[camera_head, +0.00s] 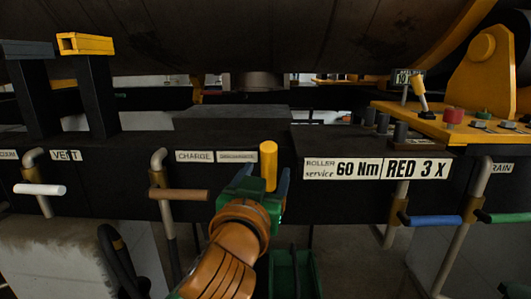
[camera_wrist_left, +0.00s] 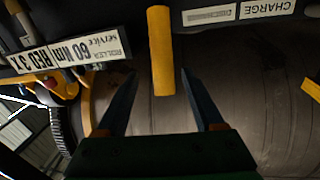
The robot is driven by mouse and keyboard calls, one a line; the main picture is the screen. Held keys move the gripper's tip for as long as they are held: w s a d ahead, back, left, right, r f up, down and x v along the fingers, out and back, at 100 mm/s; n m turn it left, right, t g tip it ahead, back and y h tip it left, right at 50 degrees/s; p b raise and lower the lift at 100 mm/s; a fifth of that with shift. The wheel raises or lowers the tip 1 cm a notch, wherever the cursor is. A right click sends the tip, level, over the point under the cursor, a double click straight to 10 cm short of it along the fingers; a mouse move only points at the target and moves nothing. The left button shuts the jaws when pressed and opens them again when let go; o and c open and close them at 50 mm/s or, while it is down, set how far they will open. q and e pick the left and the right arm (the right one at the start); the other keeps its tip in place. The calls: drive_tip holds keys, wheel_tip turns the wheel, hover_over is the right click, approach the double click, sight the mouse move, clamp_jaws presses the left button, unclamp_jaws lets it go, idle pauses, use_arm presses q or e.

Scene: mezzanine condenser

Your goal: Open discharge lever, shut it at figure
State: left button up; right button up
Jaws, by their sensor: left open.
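The yellow discharge lever (camera_head: 268,165) stands upright against the front of the black panel, just right of the small label strip (camera_head: 237,156) beside the CHARGE label. In the left wrist view the lever (camera_wrist_left: 161,50) hangs in from the top, its end between the fingertips. My left gripper (camera_head: 263,178) is open, one finger on each side of the lever, with no visible contact. It also shows in the left wrist view (camera_wrist_left: 158,75). A small display (camera_head: 403,77) at the back right seems to read 10, but it is too small to be sure. My right gripper is not in view.
White-handled (camera_head: 41,189), brown-handled (camera_head: 179,194), blue-handled (camera_head: 430,220) and green-handled (camera_head: 503,217) pipe levers line the panel. A green bin (camera_head: 293,275) sits below. A yellow console (camera_head: 455,120) with a red button (camera_head: 453,116) and a yellow stick (camera_head: 419,90) stands right.

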sight(267, 166)
use_arm(q)
drive_tip(key=w+p, duration=0.1)
drive_tip(key=w, duration=0.4)
drive_tip(key=shift+d+p, duration=0.1)
drive_tip(key=shift+p, duration=0.2)
drive_tip(key=shift+w+d+f, duration=0.15)
drive_tip(key=shift+w+d, duration=0.1)
drive_tip(key=shift+w, duration=0.2)
clamp_jaws()
idle(0.6)
